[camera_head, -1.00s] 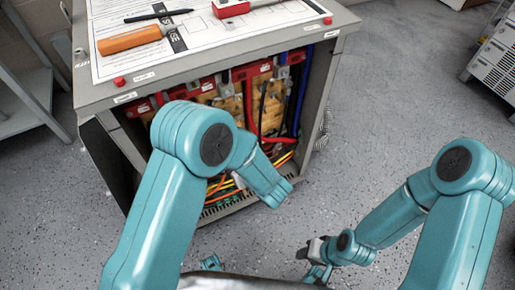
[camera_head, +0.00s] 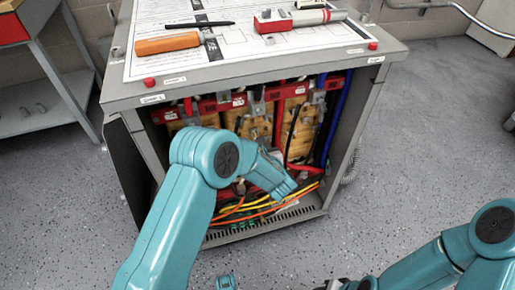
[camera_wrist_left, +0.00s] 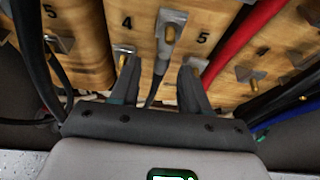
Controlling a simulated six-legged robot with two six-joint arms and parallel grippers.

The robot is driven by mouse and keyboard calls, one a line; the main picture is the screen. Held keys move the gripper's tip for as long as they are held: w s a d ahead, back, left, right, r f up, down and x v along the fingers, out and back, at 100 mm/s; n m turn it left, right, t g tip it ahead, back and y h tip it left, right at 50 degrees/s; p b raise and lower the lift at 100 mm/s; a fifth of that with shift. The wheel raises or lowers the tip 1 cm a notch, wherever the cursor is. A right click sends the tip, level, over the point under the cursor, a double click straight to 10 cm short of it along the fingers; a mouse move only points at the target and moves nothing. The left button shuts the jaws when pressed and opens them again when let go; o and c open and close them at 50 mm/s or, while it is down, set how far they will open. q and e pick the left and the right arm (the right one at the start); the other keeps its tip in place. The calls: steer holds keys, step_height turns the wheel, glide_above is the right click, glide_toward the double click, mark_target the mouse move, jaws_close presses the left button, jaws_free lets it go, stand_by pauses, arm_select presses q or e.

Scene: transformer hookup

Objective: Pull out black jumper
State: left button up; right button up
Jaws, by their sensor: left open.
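The open transformer cabinet (camera_head: 362,120) stands ahead, with wooden blocks, metal terminals and cables inside. A black cable (camera_head: 291,136) hangs at its right half, left of a blue one. My left arm reaches to the cabinet opening; its gripper is hidden in the head view. In the left wrist view my left gripper (camera_wrist_left: 160,90) is open, its fingers below the numbers 4 and 5. A thin dark cable (camera_wrist_left: 152,92) from a metal lug (camera_wrist_left: 170,28) runs down between the fingers. I cannot tell whether they touch it. My right gripper (camera_head: 338,285) is mostly cut off at the bottom edge.
On the cabinet top lie a sheet, an orange-handled tool (camera_head: 168,44), a black pen (camera_head: 200,24) and a red and white device (camera_head: 290,18). A red cable (camera_wrist_left: 240,40) runs right of my fingers. Yellow and orange wires (camera_head: 262,205) lie low inside. A grey shelf (camera_head: 45,120) stands left.

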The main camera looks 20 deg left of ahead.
arm_select(q)
steer(key=shift+x, duration=1.05)
jaws_close()
steer(key=shift+s+d+b, duration=0.3)
steer(key=shift+s+d, duration=0.1)
steer(key=shift+s, duration=0.05)
steer(key=shift+s+d, duration=0.4)
steer(key=shift+s, duration=0.15)
steer(key=shift+s+d, duration=0.15)
steer(key=shift+s, duration=0.15)
steer(key=shift+s+d+b, duration=0.2)
steer(key=shift+s+d, duration=0.5)
steer(key=shift+s, duration=0.35)
steer(key=shift+s+d+b, duration=0.2)
steer(key=shift+s+d, duration=0.5)
steer(key=shift+s, duration=0.3)
